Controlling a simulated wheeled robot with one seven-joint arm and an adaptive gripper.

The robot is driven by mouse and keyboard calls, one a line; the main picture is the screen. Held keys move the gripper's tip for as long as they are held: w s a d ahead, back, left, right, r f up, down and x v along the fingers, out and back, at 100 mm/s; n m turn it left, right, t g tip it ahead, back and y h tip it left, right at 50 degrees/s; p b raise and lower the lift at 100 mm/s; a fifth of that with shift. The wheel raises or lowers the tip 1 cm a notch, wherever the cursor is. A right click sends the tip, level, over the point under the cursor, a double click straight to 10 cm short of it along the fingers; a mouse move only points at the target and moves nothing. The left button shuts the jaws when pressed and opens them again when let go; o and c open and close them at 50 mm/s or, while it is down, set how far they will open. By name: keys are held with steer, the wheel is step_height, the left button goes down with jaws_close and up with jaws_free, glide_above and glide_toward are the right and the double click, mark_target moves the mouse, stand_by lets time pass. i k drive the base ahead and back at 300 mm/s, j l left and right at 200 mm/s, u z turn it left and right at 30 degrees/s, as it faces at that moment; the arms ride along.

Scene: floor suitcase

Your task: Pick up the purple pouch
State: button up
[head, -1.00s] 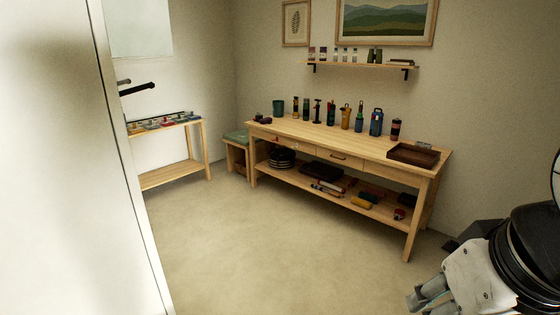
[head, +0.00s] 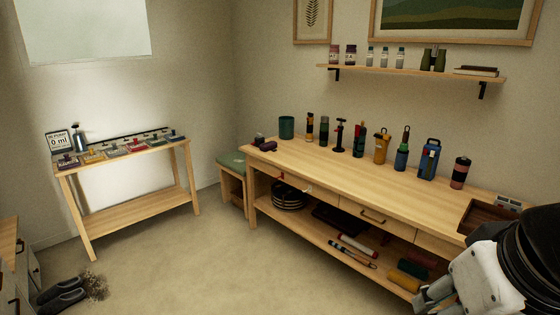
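A dark reddish-purple flat item (head: 68,163) lies at the left end of a row of coloured items on the side table. I cannot tell which is the purple pouch. My gripper (head: 430,298) is at the lower right, in front of the workbench and far from both. Nothing is seen in it, and its finger gap is unclear.
The side table (head: 135,207) stands against the left wall, a green-topped stool (head: 232,160) between it and the workbench. Bottles and flasks line the workbench's back; a brown tray (head: 480,215) is at its right. Dark shoes (head: 62,293) lie lower left. The middle floor (head: 190,270) is clear.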

mark_target(271, 145)
steer(key=i+j+u, duration=0.1)
steer(key=i+u, duration=0.15)
steer(key=i, duration=0.45)
steer(key=i+u, duration=0.3)
steer(key=i, duration=0.45)
steer(key=i+l+u, duration=0.25)
steer(key=i, duration=0.45)
steer(key=i+u, duration=0.2)
steer(key=i, duration=1.45)
steer(key=i+l+z, duration=0.2)
steer(key=i+z, duration=0.55)
steer(key=i, duration=0.15)
